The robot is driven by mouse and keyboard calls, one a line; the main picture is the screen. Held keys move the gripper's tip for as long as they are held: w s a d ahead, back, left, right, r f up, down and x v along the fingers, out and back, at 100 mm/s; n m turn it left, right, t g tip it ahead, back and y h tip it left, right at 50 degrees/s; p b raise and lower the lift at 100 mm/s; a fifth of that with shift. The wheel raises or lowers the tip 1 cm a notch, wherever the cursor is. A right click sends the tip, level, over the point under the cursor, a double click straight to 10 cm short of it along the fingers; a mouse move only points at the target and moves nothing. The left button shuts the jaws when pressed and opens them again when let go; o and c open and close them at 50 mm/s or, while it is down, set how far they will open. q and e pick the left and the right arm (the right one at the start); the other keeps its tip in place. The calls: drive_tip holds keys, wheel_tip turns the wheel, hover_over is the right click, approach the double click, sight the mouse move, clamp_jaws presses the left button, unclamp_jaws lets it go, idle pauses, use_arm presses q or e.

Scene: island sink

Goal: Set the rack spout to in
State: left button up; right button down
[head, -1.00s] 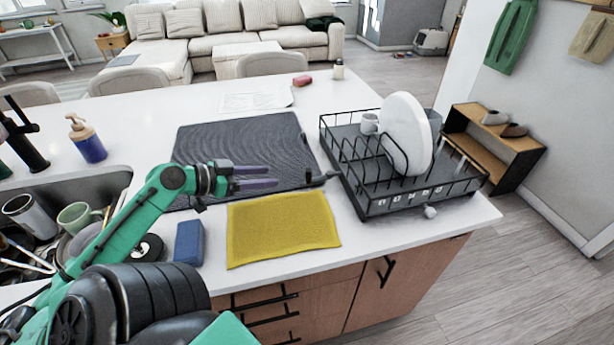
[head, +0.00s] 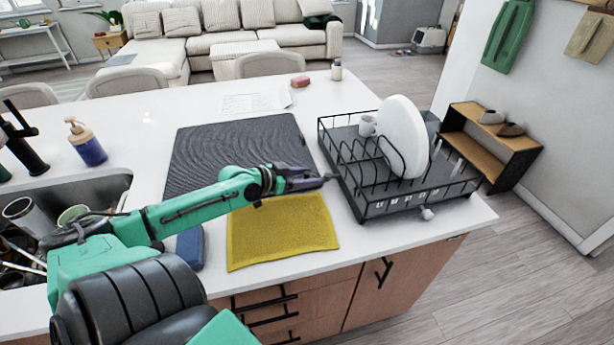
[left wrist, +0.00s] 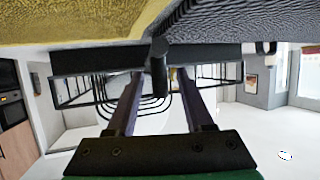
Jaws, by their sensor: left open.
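The black dish rack (head: 400,205) stands at the right end of the counter, holding a large white plate (head: 403,138) and a white mug (head: 367,125). Its dark spout (head: 331,176) sticks out from the rack's left side, mostly hidden at my fingertips in the head view. In the left wrist view, which is upside down, the spout (left wrist: 159,66) points at the camera, between the lines of the two fingers. My left gripper (head: 318,181) is open around or just short of it; contact cannot be told. My right gripper is not in view.
A grey ribbed mat (head: 235,150) and a yellow cloth (head: 282,230) lie left of the rack, under and beside my left arm. A blue sponge (head: 190,247) lies near the sink (head: 105,190). A soap bottle (head: 87,143) stands behind the sink.

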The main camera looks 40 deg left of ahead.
use_arm(q)
drive_tip(key=shift+c, duration=0.4)
clamp_jaws()
idle(0.9)
